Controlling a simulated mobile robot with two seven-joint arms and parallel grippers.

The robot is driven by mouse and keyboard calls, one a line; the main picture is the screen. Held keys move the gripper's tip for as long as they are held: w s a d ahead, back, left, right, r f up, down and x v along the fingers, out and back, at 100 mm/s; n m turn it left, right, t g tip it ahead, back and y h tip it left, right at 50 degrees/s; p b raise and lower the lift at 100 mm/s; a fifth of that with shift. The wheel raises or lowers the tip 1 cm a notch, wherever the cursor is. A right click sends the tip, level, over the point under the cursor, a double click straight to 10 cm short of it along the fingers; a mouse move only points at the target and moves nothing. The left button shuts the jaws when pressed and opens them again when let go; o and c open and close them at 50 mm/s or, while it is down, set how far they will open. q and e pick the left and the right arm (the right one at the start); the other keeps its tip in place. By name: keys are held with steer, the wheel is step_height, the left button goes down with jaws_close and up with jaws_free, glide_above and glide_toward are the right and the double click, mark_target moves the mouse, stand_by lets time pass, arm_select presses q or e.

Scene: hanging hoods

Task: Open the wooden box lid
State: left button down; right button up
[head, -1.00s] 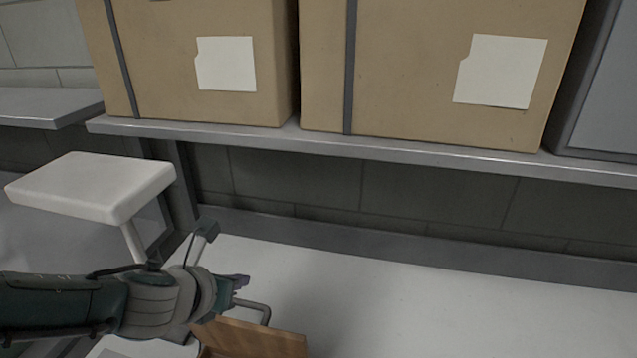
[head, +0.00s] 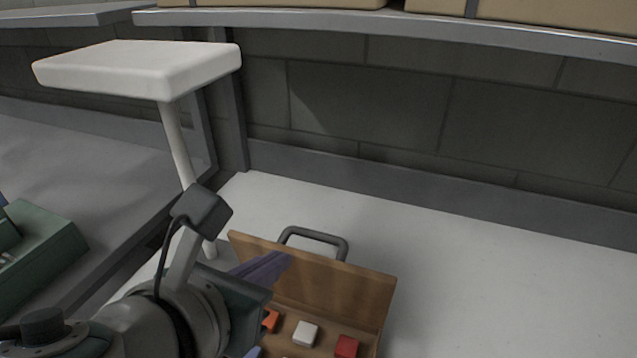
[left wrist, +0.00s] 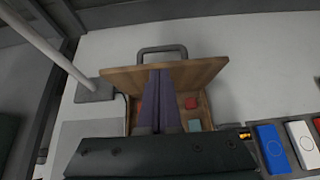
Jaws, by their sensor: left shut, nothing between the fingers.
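The wooden box's lid (head: 325,290) stands raised at the back of the box, roughly upright, with a dark grey handle (head: 318,236) behind its top edge. Inside the box are a white block (head: 306,333), a red block (head: 346,347) and an orange block (head: 270,320). My left gripper (head: 285,258) has purple fingers, shut and empty, in front of the lid's inner face. The left wrist view shows the fingers (left wrist: 158,75) over the open box with the lid (left wrist: 205,72) behind; I cannot tell whether they touch it. My right gripper is not in view.
A white lamp (head: 140,70) stands on a post left of the box. A shelf (head: 400,22) with cardboard boxes runs above the back wall. Blue and white items (left wrist: 272,147) lie right of the box. The white worktop (head: 500,270) is clear on the right.

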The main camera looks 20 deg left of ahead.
mark_target(315, 237)
arm_select(q)
steer(key=b+x, duration=0.1)
steer(key=x, duration=0.8)
steer(key=shift+w+d+f+b, duration=0.15)
steer(key=shift+w+f+b, duration=0.1)
steer(key=shift+b, duration=0.1)
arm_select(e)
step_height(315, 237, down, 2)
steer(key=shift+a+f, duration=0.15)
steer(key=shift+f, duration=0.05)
arm_select(q)
steer(key=shift+r, duration=0.1)
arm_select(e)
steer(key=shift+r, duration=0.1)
